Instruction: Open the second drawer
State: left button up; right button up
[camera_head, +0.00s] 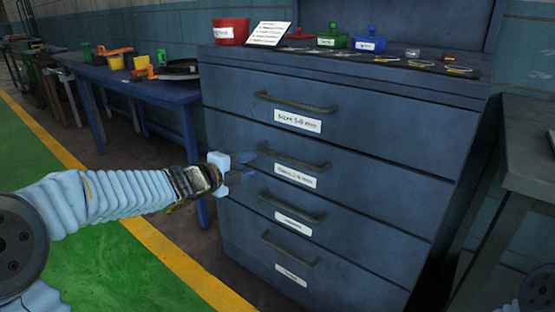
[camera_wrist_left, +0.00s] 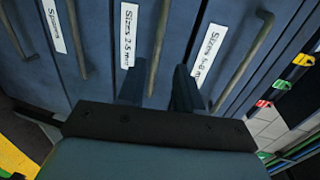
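The blue drawer cabinet (camera_head: 350,200) stands in front of me with its drawers stacked and all shut. The second drawer (camera_head: 375,180) from the top has a bar handle (camera_head: 295,160) and a white label. In the left wrist view this handle (camera_wrist_left: 159,45) runs beside the label reading about "Sizes 2-5 mm". My left gripper (camera_head: 240,168) is open and empty, just left of the handle's left end. In the left wrist view the handle's lower end lies between the two fingers (camera_wrist_left: 158,90) in the picture; contact is not visible. My right gripper is not in view.
The top drawer's handle (camera_head: 295,104) sits above, and lower handles (camera_head: 292,209) sit below. A red bin (camera_head: 231,31) and small coloured boxes stand on the cabinet top. A blue table (camera_head: 150,88) is at left, a grey table (camera_head: 530,150) at right. Green floor lies at front left.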

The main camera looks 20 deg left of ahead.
aim_at(276, 156)
pick_arm(q)
jog(key=x, duration=1.3)
jog(key=shift+w+f+b, duration=0.1)
jog(key=shift+w+b, duration=0.05)
jog(key=shift+b, duration=0.15)
jog(key=shift+c, duration=0.5)
grip_shut()
